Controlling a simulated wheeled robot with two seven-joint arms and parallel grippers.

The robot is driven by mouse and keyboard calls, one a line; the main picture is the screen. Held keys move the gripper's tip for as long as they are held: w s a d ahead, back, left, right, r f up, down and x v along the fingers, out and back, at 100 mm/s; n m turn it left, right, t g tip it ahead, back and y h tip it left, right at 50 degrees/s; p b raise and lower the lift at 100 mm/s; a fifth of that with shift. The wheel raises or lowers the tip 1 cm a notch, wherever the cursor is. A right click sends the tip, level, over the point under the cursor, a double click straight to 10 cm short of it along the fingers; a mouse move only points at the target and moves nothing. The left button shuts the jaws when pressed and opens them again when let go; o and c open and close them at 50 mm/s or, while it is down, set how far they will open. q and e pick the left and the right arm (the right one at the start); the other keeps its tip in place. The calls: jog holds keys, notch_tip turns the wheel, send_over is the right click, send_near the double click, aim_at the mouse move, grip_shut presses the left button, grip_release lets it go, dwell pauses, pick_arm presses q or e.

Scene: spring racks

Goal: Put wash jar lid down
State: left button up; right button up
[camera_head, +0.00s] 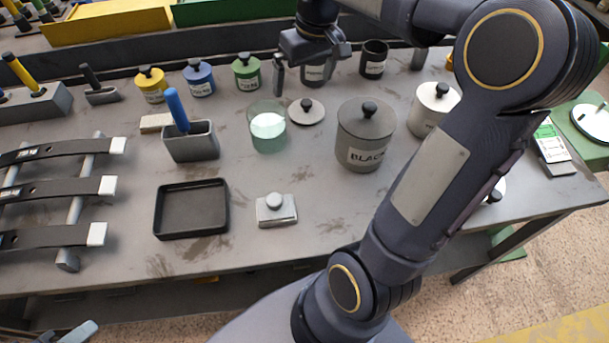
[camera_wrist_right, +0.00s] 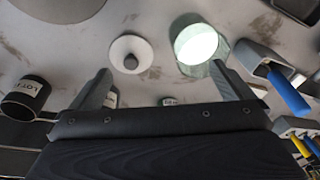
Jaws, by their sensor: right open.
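A round grey lid (camera_head: 306,114) with a black knob lies flat on the bench, just right of a clear glass jar (camera_head: 268,128) with pale contents. I take it to be the wash jar lid. The jar's top is uncovered. My right gripper (camera_head: 309,74) is open and empty, above and behind the lid, apart from it. In the right wrist view the lid (camera_wrist_right: 130,65) and the jar (camera_wrist_right: 196,42) show beyond the spread fingers (camera_wrist_right: 163,76). A grey tip at the lower left corner (camera_head: 78,332) appears to be part of my left gripper; its jaws are unclear.
A lidded grey pot marked BLACK (camera_head: 366,140) stands right of the lid. Yellow (camera_head: 152,86), blue (camera_head: 199,80) and green (camera_head: 246,74) pots line the back left. A black tray (camera_head: 191,210) and a knobbed block (camera_head: 276,211) lie in front, with bare bench around them.

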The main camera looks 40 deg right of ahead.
jog(key=s+a+f+t+y, duration=0.1)
jog(key=s+a+f+t, duration=0.1)
jog(key=s+a, duration=0.5)
jog(key=s+a+f+t+y, duration=0.1)
jog(key=s+a+f, duration=0.3)
jog(key=s+a, duration=0.3)
jog(key=s, duration=0.4)
jog(key=shift+s+a+m+t+y, duration=0.15)
jog(key=shift+m+t+y, duration=0.15)
jog(key=shift+t+y, duration=0.1)
